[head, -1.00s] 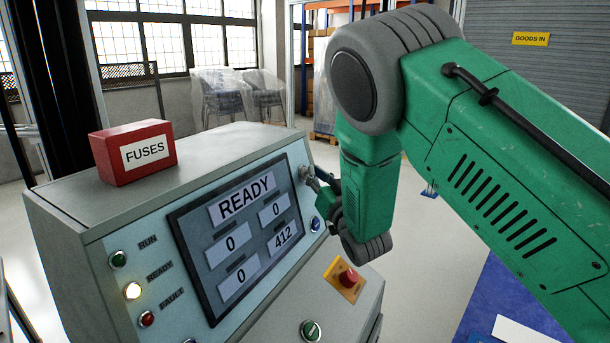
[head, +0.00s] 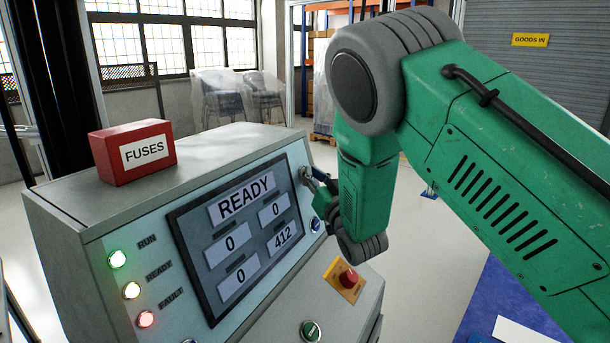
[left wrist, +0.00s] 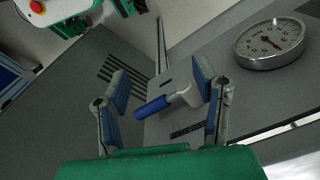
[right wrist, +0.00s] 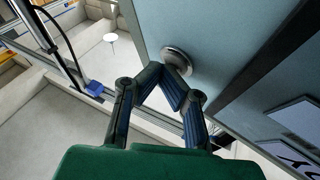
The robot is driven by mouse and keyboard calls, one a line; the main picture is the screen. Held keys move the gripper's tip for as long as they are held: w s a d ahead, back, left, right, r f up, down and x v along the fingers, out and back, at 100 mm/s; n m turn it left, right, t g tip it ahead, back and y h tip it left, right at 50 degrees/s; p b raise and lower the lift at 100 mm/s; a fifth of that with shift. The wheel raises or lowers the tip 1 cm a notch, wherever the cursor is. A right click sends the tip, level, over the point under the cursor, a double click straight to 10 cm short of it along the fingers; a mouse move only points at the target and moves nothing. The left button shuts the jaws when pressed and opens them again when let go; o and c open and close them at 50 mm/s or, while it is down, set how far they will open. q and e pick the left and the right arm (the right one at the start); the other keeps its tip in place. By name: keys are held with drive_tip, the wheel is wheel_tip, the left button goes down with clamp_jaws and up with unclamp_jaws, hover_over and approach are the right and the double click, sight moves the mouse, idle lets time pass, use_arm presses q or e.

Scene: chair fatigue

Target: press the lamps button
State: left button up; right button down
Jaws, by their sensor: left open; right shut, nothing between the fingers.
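The control console's right edge beside the screen carries a small round metal button (head: 305,172). It also shows in the right wrist view (right wrist: 177,61). My right gripper (head: 313,181) is shut and empty, its fingertips at the button, seemingly touching it; the arm hides part of the gripper. In the right wrist view its tips (right wrist: 167,76) meet just below the button. The green RUN lamp (head: 117,258), READY lamp (head: 132,290) and red FAULT lamp (head: 146,319) are all lit. My left gripper (left wrist: 161,80) is open, seen only in the left wrist view.
A red FUSES box (head: 132,152) sits on the console.

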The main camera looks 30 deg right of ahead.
drive_tip(key=shift+s+d+r, duration=0.2)
drive_tip(key=shift+s+d, duration=0.2)
drive_tip(key=shift+s, duration=0.25)
drive_tip(key=s+d, duration=0.1)
drive_tip(key=s, duration=0.1)
drive_tip(key=s+d+r+p, duration=0.1)
drive_tip(key=s, duration=0.1)
drive_tip(key=shift+d+r, duration=0.1)
drive_tip(key=shift+d, duration=0.3)
idle(0.9)
